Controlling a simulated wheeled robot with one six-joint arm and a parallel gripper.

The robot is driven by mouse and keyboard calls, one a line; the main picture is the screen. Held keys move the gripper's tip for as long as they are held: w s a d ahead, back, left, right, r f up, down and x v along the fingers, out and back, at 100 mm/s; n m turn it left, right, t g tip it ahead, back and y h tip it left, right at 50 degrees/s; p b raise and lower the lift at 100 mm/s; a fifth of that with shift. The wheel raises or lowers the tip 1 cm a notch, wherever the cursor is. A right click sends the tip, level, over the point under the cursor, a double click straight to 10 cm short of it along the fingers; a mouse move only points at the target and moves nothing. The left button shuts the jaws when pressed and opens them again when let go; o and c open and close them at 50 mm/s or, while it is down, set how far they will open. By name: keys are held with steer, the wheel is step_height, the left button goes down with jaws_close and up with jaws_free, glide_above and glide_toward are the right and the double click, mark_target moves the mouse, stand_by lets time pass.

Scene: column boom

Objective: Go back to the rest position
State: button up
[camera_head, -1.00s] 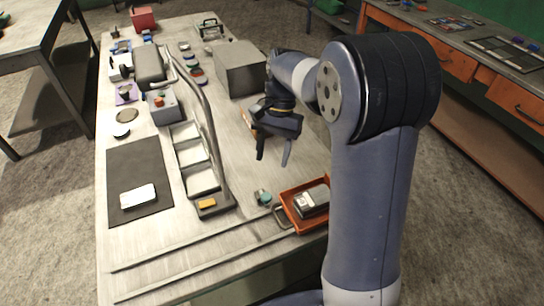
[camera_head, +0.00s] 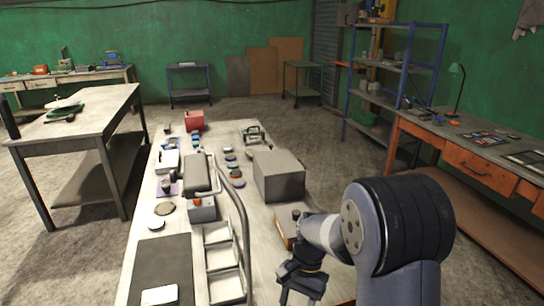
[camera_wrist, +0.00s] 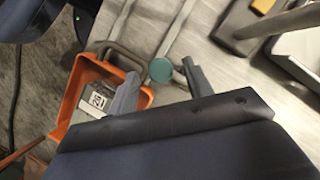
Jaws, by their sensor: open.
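My gripper (camera_head: 302,292) is at the bottom of the head view, over the right side of the workbench (camera_head: 262,252), with its fingers pointing down. In the wrist view its two fingers (camera_wrist: 160,88) stand apart with nothing held between them. Below them is an orange tray (camera_wrist: 72,92) holding a grey device with a label (camera_wrist: 97,98). A round teal thing (camera_wrist: 160,70) shows between the fingertips, on the bench beside the tray. The tray is almost wholly out of the head view.
A grey box (camera_head: 278,175) and a brown item (camera_head: 286,228) stand beyond my gripper. A curved grey rail (camera_head: 240,215) and white bins (camera_head: 222,258) are to its left. A dark mat (camera_head: 160,265) lies further left. Open floor (camera_head: 345,170) lies right of the bench.

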steer(key=shift+s+a+f+m, duration=0.15)
steer(key=shift+f+m, duration=0.25)
steer(key=shift+s+a+r+m+t+y+b, duration=0.1)
steer(key=shift+a+m+t+y+b, duration=0.15)
steer(key=shift+m, duration=0.35)
steer(key=shift+a+m+t+y+b, duration=0.15)
steer(key=shift+m+b, duration=0.15)
steer(key=shift+m, duration=0.3)
steer(key=shift+d, duration=0.1)
